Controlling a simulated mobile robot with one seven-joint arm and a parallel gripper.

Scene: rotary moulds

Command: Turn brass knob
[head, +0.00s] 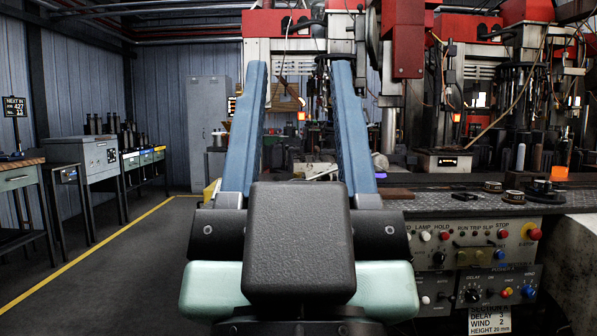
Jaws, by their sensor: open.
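My gripper (298,66) fills the middle of the head view. Its two long blue fingers stand well apart with nothing between them, and its dark body is in front. The control panel (410,262) is to the right of the gripper, on the front of the machine. Two small brass-coloured knobs sit side by side in its lower row, the left one (461,257) and the right one (479,256). They are too small to tell how they are turned. My gripper is apart from them, to their left.
A red stop button (534,234) and a blue knob (499,255) are on the same panel. A lower panel (445,284) holds a black dial and coloured knobs. The machine's deck (440,204) juts out above. Benches (20,177) line the left wall. The left floor (130,275) is clear.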

